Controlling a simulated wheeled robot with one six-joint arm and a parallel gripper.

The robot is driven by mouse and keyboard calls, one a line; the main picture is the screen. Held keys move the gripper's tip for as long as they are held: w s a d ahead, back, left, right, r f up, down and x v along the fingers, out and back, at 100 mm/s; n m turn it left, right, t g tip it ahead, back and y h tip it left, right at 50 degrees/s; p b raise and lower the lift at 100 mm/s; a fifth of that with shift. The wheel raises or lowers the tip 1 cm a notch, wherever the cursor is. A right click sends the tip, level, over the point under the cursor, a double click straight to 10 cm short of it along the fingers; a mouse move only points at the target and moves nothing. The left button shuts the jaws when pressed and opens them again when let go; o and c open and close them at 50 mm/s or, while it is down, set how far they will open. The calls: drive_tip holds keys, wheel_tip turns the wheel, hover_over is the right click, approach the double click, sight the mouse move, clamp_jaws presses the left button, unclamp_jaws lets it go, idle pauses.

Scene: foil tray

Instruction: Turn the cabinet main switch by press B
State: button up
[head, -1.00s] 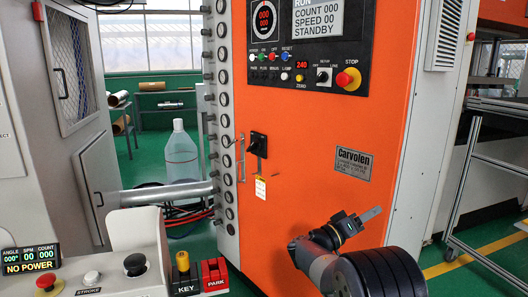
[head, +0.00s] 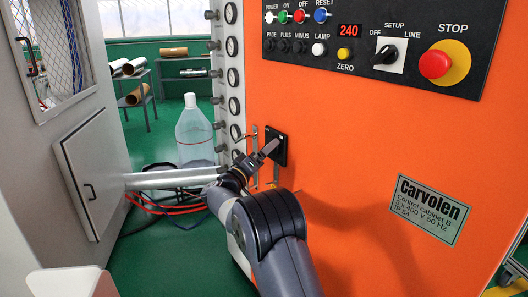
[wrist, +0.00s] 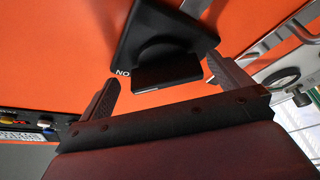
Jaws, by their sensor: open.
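The main switch (head: 282,154) is a black square plate with a black handle, on the orange front of the cabinet (head: 350,140) near its left edge. A nameplate (head: 430,208) reads "Carvolen Control cabinet B". My gripper (head: 268,150) is at the switch and partly covers it in the head view. In the wrist view my gripper (wrist: 160,70) is open, with one finger on each side of the switch handle (wrist: 168,74). I cannot tell whether either finger touches it. The letters "NO" show on the plate; the rest is hidden.
A control panel with buttons and a red stop button (head: 435,64) is above right. A column of round gauges (head: 232,47) runs left of the switch.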

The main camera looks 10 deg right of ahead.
drive_tip(key=shift+w+r, duration=0.2)
drive_tip(key=shift+w, duration=0.35)
drive_tip(key=c, duration=1)
drive_tip(key=shift+n+y, duration=0.3)
drive_tip(key=shift+n, duration=0.2)
drive_tip(key=n+g+y+p, duration=0.1)
drive_tip(key=n+p, duration=0.3)
drive_tip(key=n, duration=0.1)
drive_tip(key=n+g+y+p, duration=0.1)
drive_tip(key=n+y+p, duration=0.1)
drive_tip(key=n+p, duration=0.3)
drive_tip(key=n+g+y+p, duration=0.1)
drive_tip(key=n+p, duration=0.4)
drive_tip(key=n, duration=0.1)
drive_tip(key=shift+r+g, duration=0.35)
drive_tip(key=shift+g, duration=0.05)
drive_tip(key=shift+f, duration=0.1)
